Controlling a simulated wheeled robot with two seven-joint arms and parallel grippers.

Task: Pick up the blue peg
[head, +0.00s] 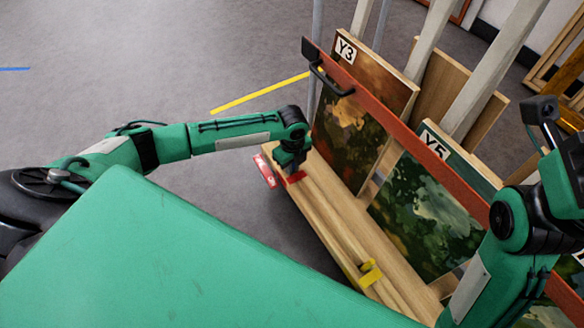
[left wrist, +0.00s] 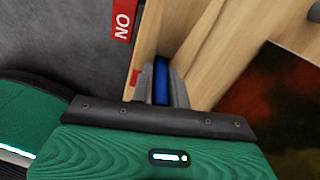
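The blue peg (left wrist: 161,84) shows in the left wrist view as a short upright blue strip between the two grey fingers of my left gripper (left wrist: 162,88), beside pale wood. The fingers lie close along both its sides with no clear gap. In the head view my left gripper (head: 291,160) points down at the far end of a wooden ledge. The peg is hidden there behind the gripper. My right arm (head: 515,220) comes in at the right edge, and I cannot make out its gripper fingers.
A wooden rack with a red rail (head: 400,130) and a black handle (head: 330,82) holds paintings, one marked Y3 (head: 346,50). A yellow clip (head: 369,273) sits on the ledge (head: 330,215). A red tag (head: 264,171) lies by the ledge's end. Grey floor (head: 180,60) is open at left.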

